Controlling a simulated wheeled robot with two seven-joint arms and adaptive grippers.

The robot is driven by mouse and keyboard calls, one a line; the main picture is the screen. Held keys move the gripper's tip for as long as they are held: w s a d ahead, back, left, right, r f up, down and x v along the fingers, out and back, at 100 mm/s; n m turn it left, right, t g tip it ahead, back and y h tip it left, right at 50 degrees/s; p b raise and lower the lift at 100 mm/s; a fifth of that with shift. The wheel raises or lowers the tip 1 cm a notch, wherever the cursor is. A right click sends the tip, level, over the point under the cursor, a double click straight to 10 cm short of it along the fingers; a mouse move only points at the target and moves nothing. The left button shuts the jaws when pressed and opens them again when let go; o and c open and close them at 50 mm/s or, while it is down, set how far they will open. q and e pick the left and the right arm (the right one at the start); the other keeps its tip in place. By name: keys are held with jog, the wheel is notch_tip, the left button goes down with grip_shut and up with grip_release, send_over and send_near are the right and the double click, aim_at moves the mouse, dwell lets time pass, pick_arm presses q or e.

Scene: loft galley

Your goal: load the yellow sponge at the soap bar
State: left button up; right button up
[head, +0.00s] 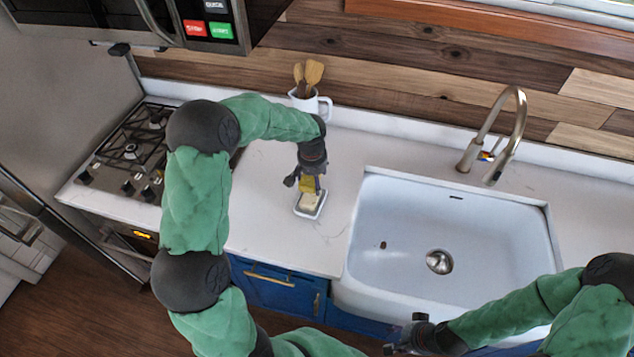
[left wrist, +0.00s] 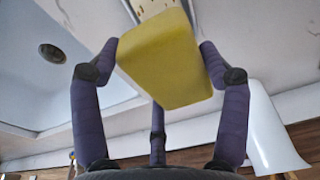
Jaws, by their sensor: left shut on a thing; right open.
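The yellow sponge (head: 306,184) is held in my left gripper (head: 308,179), above the counter left of the sink. In the left wrist view the sponge (left wrist: 160,62) sits between the gripper's dark fingers. A pale soap bar (head: 310,202) lies in a small dish with a grey rim (head: 303,213) just below the sponge. In the head view the sponge overlaps the far part of the dish; whether they touch I cannot tell. In the left wrist view the sponge hides most of the dish. My right gripper (head: 402,340) is open and empty in front of the sink.
The white sink (head: 400,215) with a tall faucet (head: 515,120) is to the right of the dish. A white mug (head: 313,104) with wooden utensils stands by the back wall. A gas stove (head: 130,150) is at the left. The counter around the dish is clear.

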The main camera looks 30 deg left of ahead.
aim_at(314, 197)
pick_arm(q)
jog(key=shift+s+f+b, duration=0.1)
jog(key=shift+f+b, duration=1.35)
jog(key=shift+f, duration=1.4)
jog(key=shift+f+b, duration=0.6)
dwell(0.5)
jog(key=shift+r, duration=0.1)
jog(key=shift+r+p, duration=2)
jog(key=shift+r, duration=1.55)
jog(key=shift+f, duration=0.15)
